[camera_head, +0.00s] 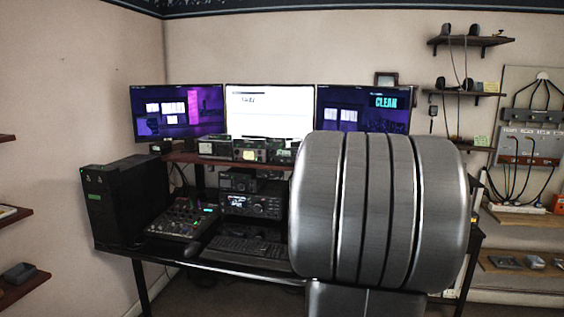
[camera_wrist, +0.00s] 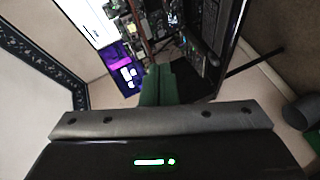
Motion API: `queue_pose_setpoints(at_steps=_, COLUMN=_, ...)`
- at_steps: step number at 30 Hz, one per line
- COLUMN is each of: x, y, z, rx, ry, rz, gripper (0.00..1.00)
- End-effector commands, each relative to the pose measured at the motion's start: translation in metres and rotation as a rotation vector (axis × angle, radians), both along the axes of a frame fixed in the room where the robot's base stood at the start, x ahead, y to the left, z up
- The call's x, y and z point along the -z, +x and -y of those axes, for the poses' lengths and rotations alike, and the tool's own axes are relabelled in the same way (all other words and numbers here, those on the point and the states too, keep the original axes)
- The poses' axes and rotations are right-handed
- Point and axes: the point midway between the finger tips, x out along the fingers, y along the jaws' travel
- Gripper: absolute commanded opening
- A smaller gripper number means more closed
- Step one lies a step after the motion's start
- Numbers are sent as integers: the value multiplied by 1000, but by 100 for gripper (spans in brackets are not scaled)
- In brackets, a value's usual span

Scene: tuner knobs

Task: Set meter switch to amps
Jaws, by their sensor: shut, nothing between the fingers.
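Several small radio units stand on the desk's riser under the monitors, among them a left unit (camera_head: 215,147), a middle unit (camera_head: 250,150) and a right unit (camera_head: 283,152). A larger radio (camera_head: 250,205) sits below them. The meter switch is too small to make out, and I cannot tell which unit carries it. My gripper (camera_wrist: 157,69) shows in the wrist view as dark green fingers, shut and empty. It points toward the desk gear and appears apart from the units. In the head view my arm hides the desk's right part.
A black computer tower (camera_head: 125,197) stands at the desk's left end, beside a mixer (camera_head: 182,218). A keyboard (camera_head: 240,247) lies in front. Three monitors, one of them white (camera_head: 268,110), stand behind. Wall shelves (camera_head: 478,41) hang at the right.

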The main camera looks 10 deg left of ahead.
Motion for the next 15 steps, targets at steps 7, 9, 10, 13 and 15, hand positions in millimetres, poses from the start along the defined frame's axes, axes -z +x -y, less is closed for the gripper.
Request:
queue_pose_setpoints(at_steps=7, x=-27, y=8, z=-51, rx=-263, ry=-48, rz=206, gripper=0)
queue_pose_setpoints(at_steps=9, x=-30, y=7, z=-57, rx=-290, ry=-52, rz=228, gripper=0)
queue_pose_setpoints(at_steps=10, x=-31, y=6, z=-59, rx=-298, ry=-53, rz=234, gripper=0)
queue_pose_setpoints(at_steps=13, x=-33, y=3, z=-63, rx=-306, ry=-57, rz=244, gripper=0)
queue_pose_setpoints(at_steps=15, x=-34, y=1, z=-64, rx=-306, ry=-58, rz=245, gripper=0)
